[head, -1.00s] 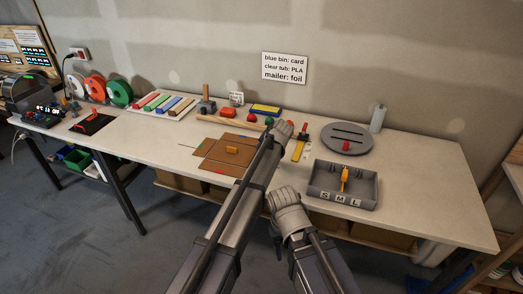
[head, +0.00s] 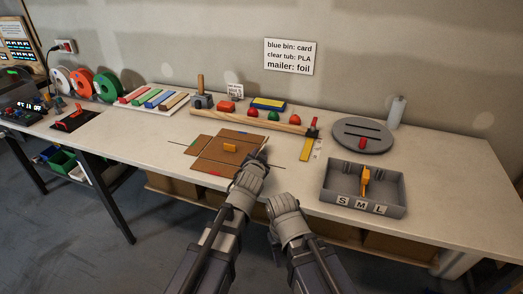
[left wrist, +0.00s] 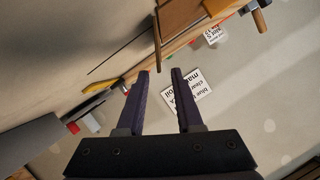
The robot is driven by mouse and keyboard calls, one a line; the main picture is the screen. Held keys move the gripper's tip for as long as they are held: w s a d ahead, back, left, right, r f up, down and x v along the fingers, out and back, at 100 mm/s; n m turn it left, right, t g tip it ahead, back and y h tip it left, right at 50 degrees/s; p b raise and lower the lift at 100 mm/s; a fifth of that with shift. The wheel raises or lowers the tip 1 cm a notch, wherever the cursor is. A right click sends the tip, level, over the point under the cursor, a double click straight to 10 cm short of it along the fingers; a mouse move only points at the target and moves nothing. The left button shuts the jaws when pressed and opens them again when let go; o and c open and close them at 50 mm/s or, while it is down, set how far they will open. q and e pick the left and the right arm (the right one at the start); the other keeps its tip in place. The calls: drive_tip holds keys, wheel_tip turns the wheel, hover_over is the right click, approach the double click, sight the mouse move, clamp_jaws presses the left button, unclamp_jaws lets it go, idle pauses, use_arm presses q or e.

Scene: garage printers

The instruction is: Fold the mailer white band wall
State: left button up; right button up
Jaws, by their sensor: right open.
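The mailer (head: 222,158) is a brown cardboard blank on the bench, with flaps around a centre panel. An orange block (head: 230,148) sits on that panel. Blue and red marks show on the back and front flaps; I cannot make out a white band. My left gripper (head: 262,158) is at the mailer's right side and partly covers it. In the left wrist view its two fingers (left wrist: 161,72) are apart, with a brown panel edge (left wrist: 158,45) just beyond the tips, not visibly clamped. My right gripper (head: 284,203) is open at the bench's front edge, its fingertips hard to see.
A grey tray (head: 340,202) marked S, M, L holds an orange item at right. A round grey plate (head: 362,136) stands behind it. A wooden rail (head: 215,119) with red and green pieces runs behind the mailer. A yellow strip (head: 306,148) lies right of it.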

sight(262, 149)
use_arm(q)
drive_tip(key=b+x, duration=0.2)
drive_tip(key=x, duration=0.5)
drive_tip(key=shift+w+f, duration=0.25)
drive_tip(key=shift+w, duration=0.1)
drive_tip(key=shift+s, duration=0.1)
drive_tip(key=shift+c, duration=0.2)
clamp_jaws()
idle(0.8)
